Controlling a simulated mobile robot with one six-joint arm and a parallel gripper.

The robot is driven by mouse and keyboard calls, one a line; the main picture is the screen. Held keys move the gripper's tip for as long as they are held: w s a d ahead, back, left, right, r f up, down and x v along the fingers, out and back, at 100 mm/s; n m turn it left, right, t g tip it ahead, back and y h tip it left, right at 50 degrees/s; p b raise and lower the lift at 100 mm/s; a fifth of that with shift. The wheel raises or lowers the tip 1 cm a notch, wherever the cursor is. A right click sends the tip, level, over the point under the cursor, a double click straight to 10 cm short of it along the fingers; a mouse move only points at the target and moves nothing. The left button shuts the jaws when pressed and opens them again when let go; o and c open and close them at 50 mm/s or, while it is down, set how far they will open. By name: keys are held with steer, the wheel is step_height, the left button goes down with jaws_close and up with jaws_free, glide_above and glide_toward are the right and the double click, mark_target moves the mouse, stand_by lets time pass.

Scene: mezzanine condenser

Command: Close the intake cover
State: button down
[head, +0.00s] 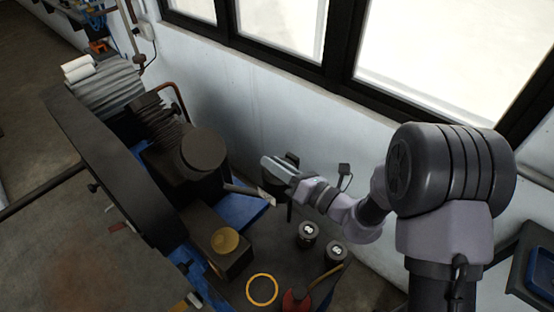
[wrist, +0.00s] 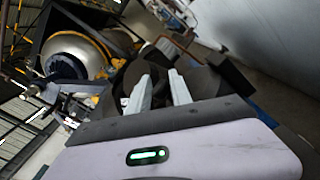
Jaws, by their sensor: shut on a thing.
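My gripper (head: 270,165) reaches in from the right over the bench, beside the dark compressor-like machine. In the wrist view, its two pale fingers (wrist: 158,84) stand a little apart, with a dark piece (wrist: 205,82) at them. In the head view, this dark piece (head: 291,158) shows just behind the fingers, and the gripper is shut on it. It may be the intake cover, but its outline is partly hidden by the gripper and I cannot tell its angle. The machine's round dark top (head: 204,149) is left of the gripper, apart from it.
Two dark weights or canisters (head: 307,234), a yellow ring (head: 262,289) and red-handled pliers (head: 297,301) lie on the bench below the gripper. A brown block with a yellow round cap (head: 225,240) stands left. The white wall (head: 260,110) and windows are close behind.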

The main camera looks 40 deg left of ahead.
steer(key=shift+s+f, duration=0.3)
steer(key=shift+f, duration=0.05)
steer(key=c, duration=1.4)
jaws_free()
steer(key=shift+o, duration=1.2)
steer(key=shift+s, duration=0.2)
steer(key=shift+d+f, duration=0.1)
steer(key=shift+d, duration=0.05)
steer(key=d+p, duration=0.1)
steer(key=d, duration=0.6)
steer(key=shift+d+r+p, duration=0.2)
steer(key=shift+r+p, duration=0.2)
steer(key=shift+a, duration=0.1)
